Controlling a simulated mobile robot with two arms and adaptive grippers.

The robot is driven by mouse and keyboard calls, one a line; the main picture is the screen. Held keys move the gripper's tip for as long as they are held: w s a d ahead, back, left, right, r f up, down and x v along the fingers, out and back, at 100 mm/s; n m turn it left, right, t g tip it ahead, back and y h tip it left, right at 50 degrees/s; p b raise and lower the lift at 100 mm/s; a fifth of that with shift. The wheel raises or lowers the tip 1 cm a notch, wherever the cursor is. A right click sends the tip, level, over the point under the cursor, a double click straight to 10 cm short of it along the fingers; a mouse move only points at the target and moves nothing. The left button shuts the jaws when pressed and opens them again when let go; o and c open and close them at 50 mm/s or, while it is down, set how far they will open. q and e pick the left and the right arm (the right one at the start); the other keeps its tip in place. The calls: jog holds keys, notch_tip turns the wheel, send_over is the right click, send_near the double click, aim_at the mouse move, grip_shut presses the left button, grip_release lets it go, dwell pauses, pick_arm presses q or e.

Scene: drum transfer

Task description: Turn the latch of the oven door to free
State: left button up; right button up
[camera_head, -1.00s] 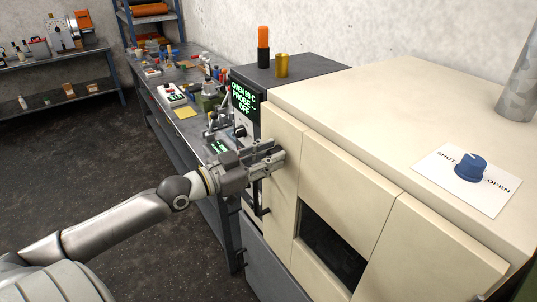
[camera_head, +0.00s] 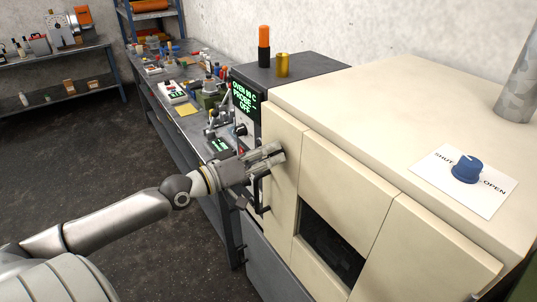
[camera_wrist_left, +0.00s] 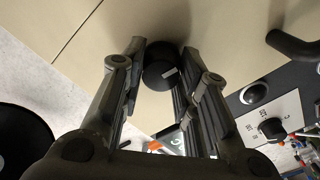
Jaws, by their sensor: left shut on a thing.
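The oven (camera_head: 400,90) is a large cream box with a dark window (camera_head: 330,245) in its front. My left gripper (camera_head: 277,153) reaches its left front panel. In the left wrist view, the gripper (camera_wrist_left: 160,80) has its fingers on both sides of a round black knob (camera_wrist_left: 158,72) with a white mark, which looks like the door latch. The gripper is shut on this knob. In the head view the fingers hide the knob. My right gripper is in neither view.
A dark control unit with a green-lettered display (camera_head: 245,98) stands left of the oven. A black handle (camera_wrist_left: 293,46) sticks out near the gripper. A blue knob (camera_head: 467,169) sits on a SHUT/OPEN plate on top. A cluttered bench (camera_head: 190,125) stands behind.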

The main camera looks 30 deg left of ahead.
pick_arm(q)
jog(key=shift+n, duration=0.6)
jog(key=o, duration=1)
jog(key=shift+s+a, duration=0.1)
jog(key=shift+s+a+f, duration=0.1)
jog(key=shift+s+a, duration=0.2)
jog(key=shift+s, duration=0.3)
jog(key=shift+v, duration=2.95)
